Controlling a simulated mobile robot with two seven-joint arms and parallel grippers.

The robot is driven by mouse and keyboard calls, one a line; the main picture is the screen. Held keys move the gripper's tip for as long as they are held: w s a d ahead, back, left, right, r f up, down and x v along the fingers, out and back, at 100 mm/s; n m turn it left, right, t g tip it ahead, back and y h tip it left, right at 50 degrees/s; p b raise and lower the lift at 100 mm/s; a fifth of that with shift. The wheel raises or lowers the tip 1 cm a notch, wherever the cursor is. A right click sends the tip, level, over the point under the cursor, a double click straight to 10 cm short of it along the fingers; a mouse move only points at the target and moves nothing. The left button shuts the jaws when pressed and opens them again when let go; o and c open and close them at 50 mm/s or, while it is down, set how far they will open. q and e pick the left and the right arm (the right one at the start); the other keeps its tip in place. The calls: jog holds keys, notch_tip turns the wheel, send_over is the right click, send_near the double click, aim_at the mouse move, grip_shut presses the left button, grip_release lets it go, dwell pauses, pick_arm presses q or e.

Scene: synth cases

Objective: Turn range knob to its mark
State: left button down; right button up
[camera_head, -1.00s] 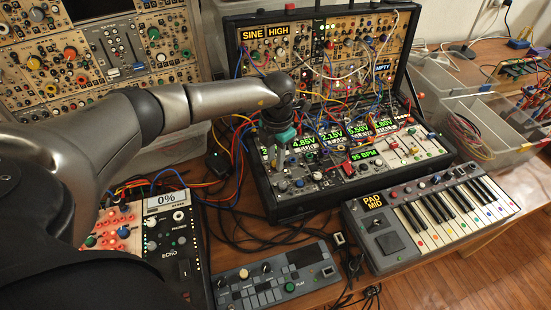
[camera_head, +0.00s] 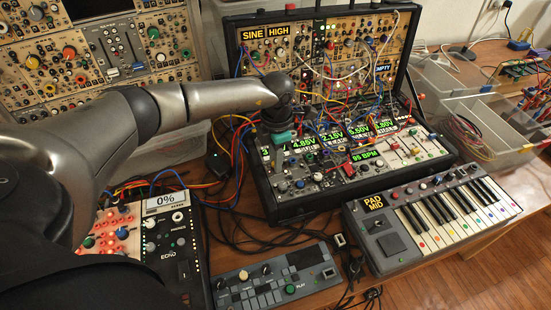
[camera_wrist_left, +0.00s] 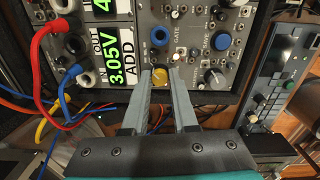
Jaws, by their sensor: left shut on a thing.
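In the head view my left gripper (camera_head: 281,157) reaches down to the left part of the synth case (camera_head: 262,196), and the wrist hides the knob. My right gripper is not in view.
A green display (camera_wrist_left: 120,57) reads 3.05V beside the fingers. Red and blue cables (camera_wrist_left: 47,42) plug in left of it. A keyboard (camera_head: 392,247) and a small sequencer (camera_head: 241,293) lie in front of the case.

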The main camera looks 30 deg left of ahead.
pick_arm(q)
jog(key=shift+w+r, duration=0.1)
jog(key=c, duration=1)
grip_release()
jog(key=r, duration=0.5)
jog(key=r+p, duration=0.1)
jog(key=r, duration=0.4)
jog(key=r+p, duration=0.1)
jog(key=r, duration=0.4)
jog(key=shift+s+d+r, duration=0.1)
jog(key=shift+s+d, duration=0.1)
jog(key=shift+s, duration=0.05)
